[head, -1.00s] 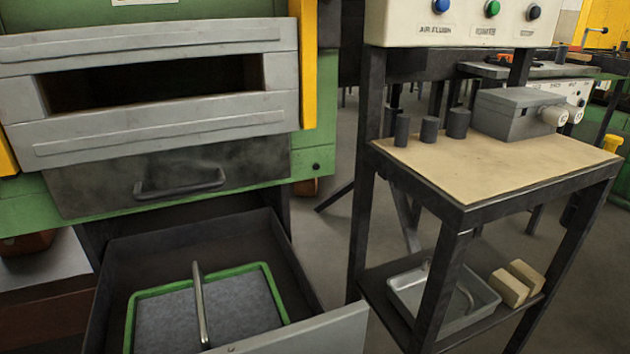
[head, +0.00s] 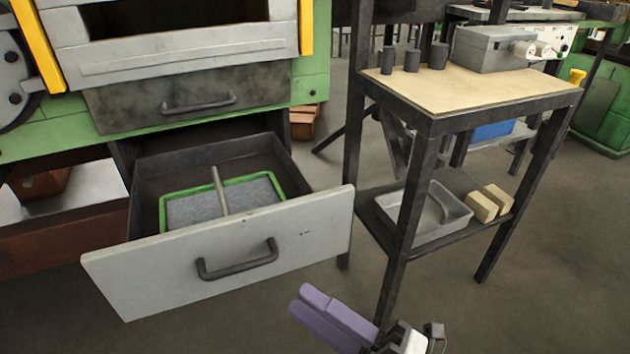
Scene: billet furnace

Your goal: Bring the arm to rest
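My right gripper (head: 308,303) shows at the bottom of the head view, its purple fingers pointing up and left. The two fingers lie side by side with no clear gap, and nothing shows between them. It is in front of the open drawer's lower right side, apart from the drawer front and over the floor. My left gripper is not in view.
An open drawer (head: 221,259) juts out below the furnace and holds a green-rimmed tray (head: 164,216) with a bar handle. A closed drawer (head: 120,105) is above it. A bench (head: 470,85) with a lower shelf stands right. Floor (head: 550,270) is clear at the lower right.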

